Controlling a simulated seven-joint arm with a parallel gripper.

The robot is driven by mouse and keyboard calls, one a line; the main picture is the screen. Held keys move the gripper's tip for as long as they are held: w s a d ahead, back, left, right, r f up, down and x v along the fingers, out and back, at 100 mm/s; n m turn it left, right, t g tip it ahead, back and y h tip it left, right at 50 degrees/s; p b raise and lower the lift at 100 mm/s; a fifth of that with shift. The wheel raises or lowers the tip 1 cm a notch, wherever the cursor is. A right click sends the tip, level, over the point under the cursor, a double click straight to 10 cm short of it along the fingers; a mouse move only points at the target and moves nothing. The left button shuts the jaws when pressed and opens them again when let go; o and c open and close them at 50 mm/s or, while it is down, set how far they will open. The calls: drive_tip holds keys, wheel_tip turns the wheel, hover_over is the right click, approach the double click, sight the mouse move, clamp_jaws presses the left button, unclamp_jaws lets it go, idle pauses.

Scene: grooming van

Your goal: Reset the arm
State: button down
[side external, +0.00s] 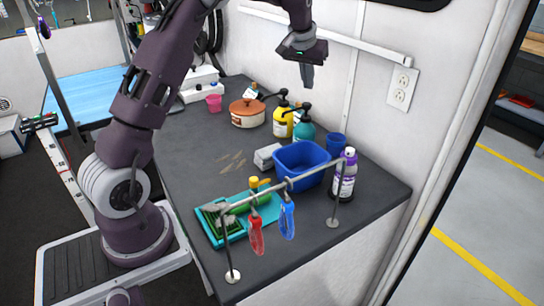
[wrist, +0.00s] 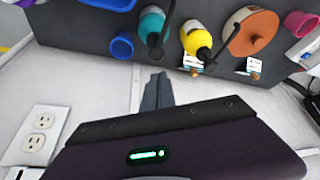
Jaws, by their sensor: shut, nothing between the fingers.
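My gripper (side external: 307,76) is raised high above the back of the dark counter (side external: 207,160), near the white wall. Its fingers point down and are shut with nothing between them. In the wrist view the shut fingers (wrist: 157,90) show against the wall and the counter's edge. The gripper is apart from everything on the counter.
Below stand a lidded orange pot (side external: 247,113), a yellow pump bottle (side external: 283,121), a teal pump bottle (side external: 304,133), a blue cup (side external: 336,143) and a blue bin (side external: 300,166). A metal rail (side external: 270,191) holds red and blue tools at the front. A wall outlet (side external: 402,88) is right.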

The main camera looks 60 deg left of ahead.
drive_tip(key=shift+r, duration=0.5)
drive_tip(key=s+d+r+m+h, duration=0.1)
drive_tip(key=s+d+r+m, duration=0.1)
drive_tip(key=s+d+r, duration=0.95)
drive_tip(key=s+d+f+m, duration=0.1)
drive_tip(key=s+d, duration=0.3)
drive_tip(key=s, duration=0.4)
drive_tip(key=s+d+f+m+t, duration=0.1)
drive_tip(key=s+d+f, duration=0.3)
drive_tip(key=s, duration=0.5)
drive_tip(key=s+d+f+m+h, duration=0.1)
drive_tip(key=s+d, duration=0.3)
drive_tip(key=s, duration=0.5)
drive_tip(key=shift+s+d+f+m+t, duration=0.3)
drive_tip(key=shift+f+m, duration=0.2)
drive_tip(key=shift+f, duration=0.15)
